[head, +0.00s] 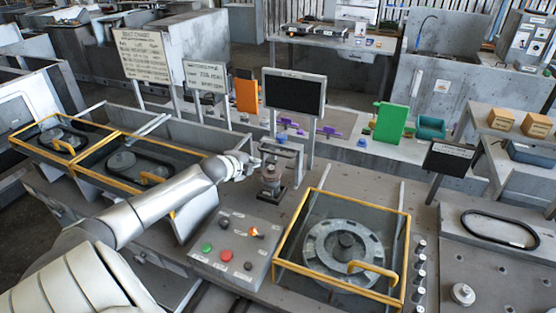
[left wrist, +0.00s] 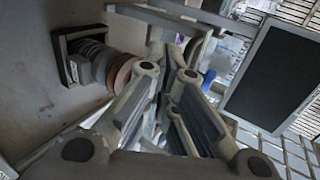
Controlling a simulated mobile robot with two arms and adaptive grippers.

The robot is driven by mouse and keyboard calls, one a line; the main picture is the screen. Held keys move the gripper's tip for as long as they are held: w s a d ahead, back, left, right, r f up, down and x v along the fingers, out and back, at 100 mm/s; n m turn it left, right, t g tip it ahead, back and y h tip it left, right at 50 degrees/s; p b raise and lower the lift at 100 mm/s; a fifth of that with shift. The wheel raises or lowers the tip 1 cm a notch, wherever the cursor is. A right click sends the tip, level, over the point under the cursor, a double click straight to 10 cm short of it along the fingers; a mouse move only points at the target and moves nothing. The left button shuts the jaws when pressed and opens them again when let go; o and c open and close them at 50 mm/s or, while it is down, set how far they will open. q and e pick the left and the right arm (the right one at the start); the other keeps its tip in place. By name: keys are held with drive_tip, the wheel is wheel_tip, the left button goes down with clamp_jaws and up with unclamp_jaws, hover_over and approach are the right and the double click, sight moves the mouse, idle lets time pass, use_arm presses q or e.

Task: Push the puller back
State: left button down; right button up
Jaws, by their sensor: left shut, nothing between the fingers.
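The puller appears to be the small metal device (head: 270,180) on a dark square base at the middle of the bench, with stacked round parts and a grey bracket above. In the left wrist view its stacked discs, one copper-coloured (left wrist: 123,74), show at the left, tilted by the camera angle. My left gripper (head: 252,163) is just left of the device's upper part. In the left wrist view its fingers (left wrist: 172,75) are drawn together with nothing held. I cannot tell whether the fingertips touch the bracket. My right gripper is not in view.
A button panel (head: 221,256) lies in front of the device. A yellow-framed glass cover (head: 279,265) stands at right and a dark monitor (head: 294,92) behind. Two more yellow-framed covers (head: 112,137) are at left. A signboard (head: 144,55) stands behind my left arm.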

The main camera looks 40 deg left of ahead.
sight(262, 159)
use_arm(q)
drive_tip(key=shift+x, duration=4.95)
drive_tip(key=shift+a, duration=0.1)
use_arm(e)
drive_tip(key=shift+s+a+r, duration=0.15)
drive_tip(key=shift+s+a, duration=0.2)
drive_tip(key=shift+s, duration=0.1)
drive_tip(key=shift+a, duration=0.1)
